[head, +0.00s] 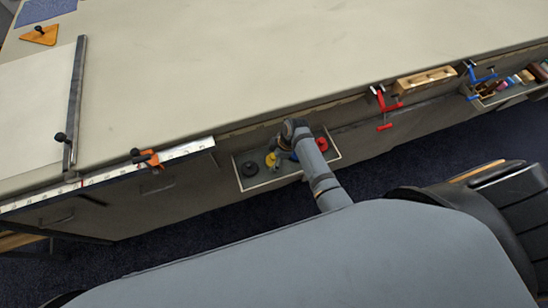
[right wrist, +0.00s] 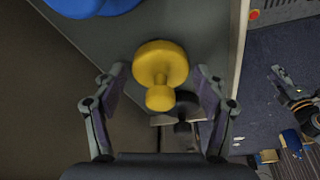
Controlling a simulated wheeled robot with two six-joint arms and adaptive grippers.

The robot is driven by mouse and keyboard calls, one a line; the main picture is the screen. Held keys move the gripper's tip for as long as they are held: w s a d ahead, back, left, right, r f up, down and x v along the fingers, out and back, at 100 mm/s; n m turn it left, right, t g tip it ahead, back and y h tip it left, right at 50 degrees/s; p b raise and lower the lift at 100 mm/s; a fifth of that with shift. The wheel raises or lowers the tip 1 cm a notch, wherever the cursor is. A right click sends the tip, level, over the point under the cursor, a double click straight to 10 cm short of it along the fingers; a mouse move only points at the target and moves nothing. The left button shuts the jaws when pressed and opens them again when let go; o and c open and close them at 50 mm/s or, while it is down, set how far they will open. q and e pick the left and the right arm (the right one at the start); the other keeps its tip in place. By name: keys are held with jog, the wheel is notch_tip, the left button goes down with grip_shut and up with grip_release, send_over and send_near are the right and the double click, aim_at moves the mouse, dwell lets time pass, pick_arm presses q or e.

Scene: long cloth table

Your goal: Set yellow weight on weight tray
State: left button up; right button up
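The yellow weight (head: 271,160) is at a shallow tray (head: 236,174) along the table's front edge, which I take for the weight tray. In the right wrist view the knobbed yellow weight (right wrist: 160,66) shows between the two fingers. My right gripper (right wrist: 157,82) is open around it, with a gap on each side. In the head view my right gripper (head: 281,152) is over the tray, its fingertips hard to make out. I cannot tell whether the weight touches the tray floor.
A blue weight (right wrist: 90,5) is close by. Red (head: 385,99) and orange (head: 150,158) clamps sit on the table edge. The tabletop middle is clear.

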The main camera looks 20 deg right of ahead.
jog(key=shift+r, duration=0.15)
jog(key=v, duration=1.2)
jog(key=shift+p, duration=0.45)
jog(key=s+d+r+m+t+h, duration=0.2)
jog(key=s+d+r+m+h, duration=0.35)
jog(key=s+m, duration=0.7)
jog(key=s+d+f+y, duration=0.1)
jog(key=d+f, duration=0.1)
jog(key=f, duration=1.1)
jog(key=s+d+f, duration=0.1)
jog(key=d+f, duration=0.2)
jog(key=f, duration=0.9)
jog(key=s+d+f+g, duration=0.1)
jog(key=s+f+g, duration=0.1)
jog(key=s+f, duration=1.4)
jog(key=s+m, duration=0.1)
jog(key=s, duration=0.2)
jog(key=shift+f, duration=0.2)
